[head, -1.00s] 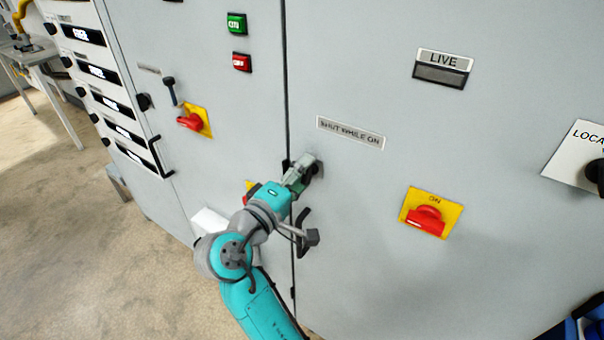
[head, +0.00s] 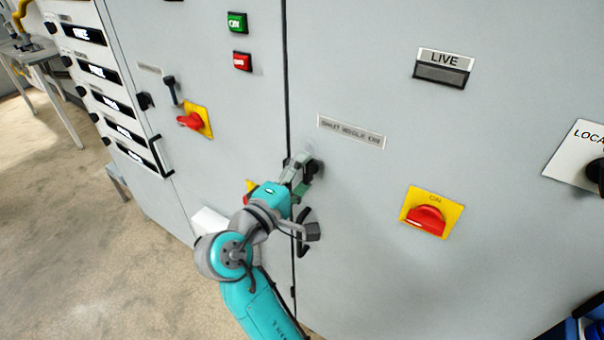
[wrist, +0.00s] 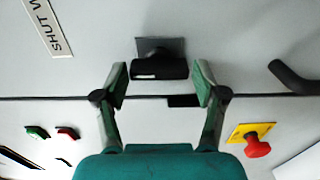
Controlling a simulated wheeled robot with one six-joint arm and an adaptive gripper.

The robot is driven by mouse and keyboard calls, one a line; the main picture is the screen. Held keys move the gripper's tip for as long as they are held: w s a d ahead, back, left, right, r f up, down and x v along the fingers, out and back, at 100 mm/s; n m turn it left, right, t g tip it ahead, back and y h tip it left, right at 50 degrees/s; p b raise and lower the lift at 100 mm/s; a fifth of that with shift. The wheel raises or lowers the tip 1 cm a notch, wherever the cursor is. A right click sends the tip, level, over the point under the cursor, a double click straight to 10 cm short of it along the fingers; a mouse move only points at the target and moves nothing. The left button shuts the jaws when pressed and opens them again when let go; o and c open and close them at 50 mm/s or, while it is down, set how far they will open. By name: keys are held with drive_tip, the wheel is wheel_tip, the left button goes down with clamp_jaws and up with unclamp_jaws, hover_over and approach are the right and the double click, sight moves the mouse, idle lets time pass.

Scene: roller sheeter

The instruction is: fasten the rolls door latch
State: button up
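The latch (wrist: 158,69) is a black bar on a dark grey plate. In the wrist view it lies parallel to the door seam, on the panel with the "SHUT WHILE ON" label. In the head view the latch (head: 314,168) is partly hidden by my gripper (head: 299,168). In the wrist view my gripper (wrist: 161,80) is open, one finger at each end of the latch, with narrow gaps; contact is not clear. A small black piece (wrist: 184,101) sits at the seam, just below the latch in the wrist view.
A curved black handle (wrist: 292,77) stands out near the seam. The red switch (head: 426,220) on a yellow plate reads ON, right of my gripper. Another red switch (head: 190,121) is on the left panel. Green (head: 237,22) and red (head: 242,61) buttons sit above.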

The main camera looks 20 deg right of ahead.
idle(0.3)
drive_tip(key=v, duration=1.2)
idle(0.6)
